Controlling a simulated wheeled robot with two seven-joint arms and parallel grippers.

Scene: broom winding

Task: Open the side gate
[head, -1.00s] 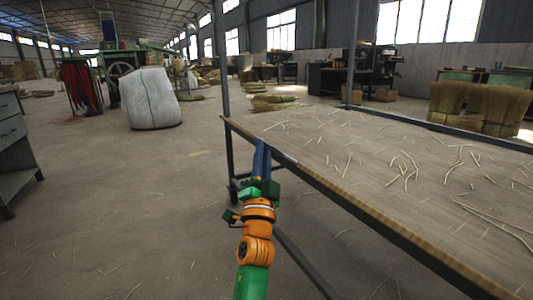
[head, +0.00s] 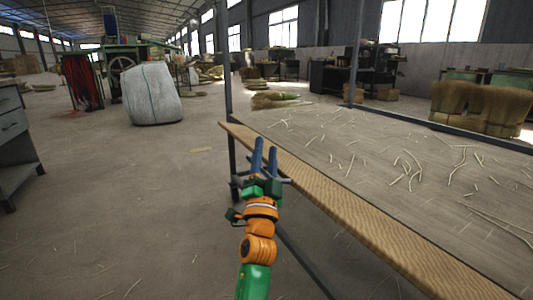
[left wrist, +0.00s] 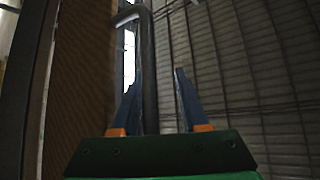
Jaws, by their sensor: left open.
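The side gate looks like a long brown board (head: 345,205) along the near left edge of the work table (head: 400,165). Its broad ribbed face shows and slopes outward. My left gripper (head: 265,146) is at the board's far part, its two blue fingers pointing up and apart. In the left wrist view the gripper (left wrist: 157,80) is open, with a brown ribbed panel (left wrist: 82,70) to its left. A bent grey bar (left wrist: 147,60) shows between the fingers, nearer the left one; I cannot tell whether it touches. My right gripper is out of view.
Loose straws lie on the table top. A grey post (head: 228,70) stands at the table's far left corner. A white sack (head: 152,95) and a grey cabinet (head: 15,145) stand to the left.

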